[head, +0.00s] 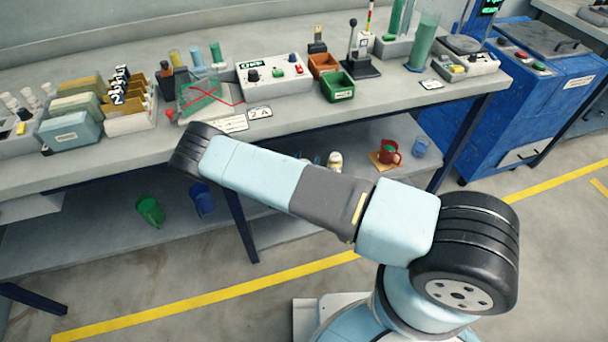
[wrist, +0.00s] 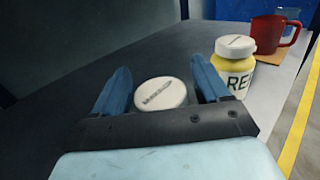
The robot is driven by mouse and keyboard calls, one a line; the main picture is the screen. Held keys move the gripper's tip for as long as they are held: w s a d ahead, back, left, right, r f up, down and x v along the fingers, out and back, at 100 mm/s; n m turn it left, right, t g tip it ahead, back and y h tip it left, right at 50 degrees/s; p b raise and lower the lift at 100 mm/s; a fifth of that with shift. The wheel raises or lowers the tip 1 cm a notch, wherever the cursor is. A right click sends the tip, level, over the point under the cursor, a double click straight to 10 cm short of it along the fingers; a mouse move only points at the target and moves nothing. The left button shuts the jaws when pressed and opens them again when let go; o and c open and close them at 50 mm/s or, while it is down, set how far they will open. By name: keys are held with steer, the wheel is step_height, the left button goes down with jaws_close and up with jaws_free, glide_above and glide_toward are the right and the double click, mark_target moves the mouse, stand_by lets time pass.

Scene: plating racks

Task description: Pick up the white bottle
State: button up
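In the wrist view my gripper (wrist: 160,65) is open, with two blue fingers spread apart. A round white cap (wrist: 161,92) with dark lettering, seen from above, lies between the fingers, with a small gap on each side. The body below the cap is hidden, so I cannot tell its colour. A yellow bottle (wrist: 236,66) with a white cap and a label reading "RE" stands to the right of the right finger.
A red mug (wrist: 268,34) stands on a brown mat behind the yellow bottle, with a blue cup (head: 420,147) beyond. Green (head: 150,210) and blue (head: 202,200) cups are on the shelf's left. The workbench top (head: 300,115) overhangs the shelf. A dark table leg (head: 240,225) stands below my arm.

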jaws_close()
stand_by(0.5)
steer(key=shift+r, duration=0.15)
